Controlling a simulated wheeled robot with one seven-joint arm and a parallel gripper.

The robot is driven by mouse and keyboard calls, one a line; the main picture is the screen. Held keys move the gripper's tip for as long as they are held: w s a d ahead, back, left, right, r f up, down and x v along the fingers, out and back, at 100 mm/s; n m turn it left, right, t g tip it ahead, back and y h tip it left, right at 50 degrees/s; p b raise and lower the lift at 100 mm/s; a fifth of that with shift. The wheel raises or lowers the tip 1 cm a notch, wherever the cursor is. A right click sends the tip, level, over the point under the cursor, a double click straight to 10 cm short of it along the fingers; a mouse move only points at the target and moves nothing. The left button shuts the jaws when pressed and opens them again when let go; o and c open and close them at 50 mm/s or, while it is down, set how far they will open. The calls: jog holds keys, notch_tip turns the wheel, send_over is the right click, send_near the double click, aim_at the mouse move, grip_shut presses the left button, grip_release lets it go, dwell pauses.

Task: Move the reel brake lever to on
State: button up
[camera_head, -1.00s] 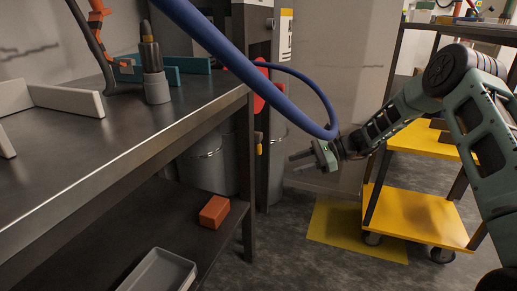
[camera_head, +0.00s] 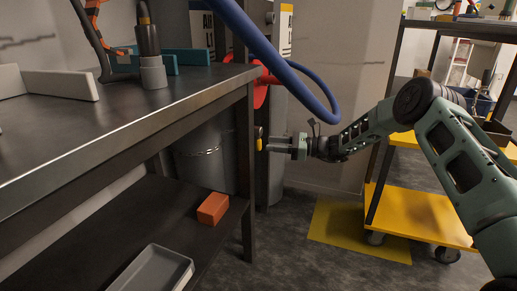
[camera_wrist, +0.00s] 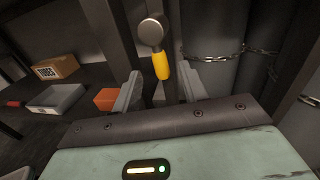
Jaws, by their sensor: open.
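The brake lever has a yellow handle (camera_head: 259,144) hanging below a dark round hub, beside the bench leg. In the wrist view its yellow grip (camera_wrist: 161,66) points down, slightly tilted, from the grey hub (camera_wrist: 151,33). My gripper (camera_head: 268,145) is open, with its fingers pointing left at the lever. In the wrist view the fingertips (camera_wrist: 160,76) stand on either side of the handle's lower end, with gaps visible. I cannot tell how deep the handle sits between them. A red part (camera_head: 261,88), perhaps the reel, is partly hidden behind the bench corner and blue hose.
The blue hose (camera_head: 292,77) loops above my gripper. The dark bench (camera_head: 190,100) and its leg are close on the left. An orange block (camera_head: 212,208) and grey tray (camera_head: 157,273) are on its lower shelf. A yellow cart (camera_head: 420,215) stands right.

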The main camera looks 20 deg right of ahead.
aim_at(258, 142)
jog(key=b+x, duration=0.1)
jog(key=x, duration=0.5)
jog(key=shift+b, duration=0.35)
jog(key=shift+c, duration=0.3)
jog(key=c, duration=0.9)
